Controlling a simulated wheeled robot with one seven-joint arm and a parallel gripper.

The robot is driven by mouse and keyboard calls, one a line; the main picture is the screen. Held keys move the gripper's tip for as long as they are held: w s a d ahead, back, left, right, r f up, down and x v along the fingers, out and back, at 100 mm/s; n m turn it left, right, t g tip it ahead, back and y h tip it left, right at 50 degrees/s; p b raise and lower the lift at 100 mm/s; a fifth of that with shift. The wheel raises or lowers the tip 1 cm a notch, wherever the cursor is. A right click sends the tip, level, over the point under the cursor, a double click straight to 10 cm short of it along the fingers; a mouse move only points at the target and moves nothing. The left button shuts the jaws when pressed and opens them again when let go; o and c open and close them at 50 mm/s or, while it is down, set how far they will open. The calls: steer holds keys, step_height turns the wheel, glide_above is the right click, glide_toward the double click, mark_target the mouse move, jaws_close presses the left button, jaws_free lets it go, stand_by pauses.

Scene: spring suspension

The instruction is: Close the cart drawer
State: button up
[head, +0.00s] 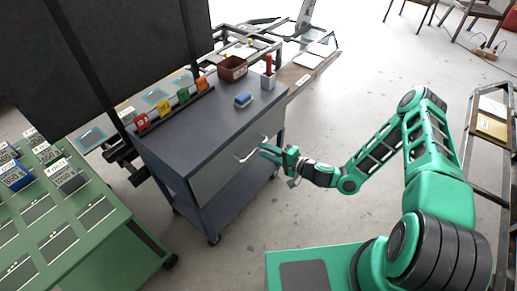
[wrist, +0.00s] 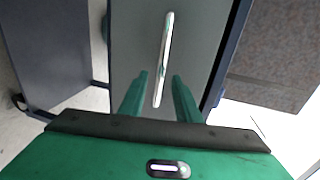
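The cart (head: 195,133) is dark blue-grey with a flat top and a lower shelf. Its drawer (head: 225,170) has a plain grey front facing my arm, and in the wrist view this front (wrist: 190,30) fills the upper middle. The pale bar handle (head: 247,153) is on the drawer front, and it also shows in the wrist view (wrist: 164,60). My gripper (head: 264,151) is at the handle's right end in the head view. In the wrist view its two green fingers (wrist: 160,76) are apart, with the handle between them. I cannot tell whether they touch it, or how far the drawer stands out.
On the cart top are a blue sponge-like block (head: 243,100), a brown bin (head: 232,68), a holder with a red-handled tool (head: 268,76) and numbered coloured tags (head: 163,107). A green table (head: 75,225) stands at left. The floor (head: 340,110) right of the cart is clear.

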steer(key=v, duration=0.5)
steer(key=shift+s+d, duration=0.25)
steer(key=shift+d, duration=0.05)
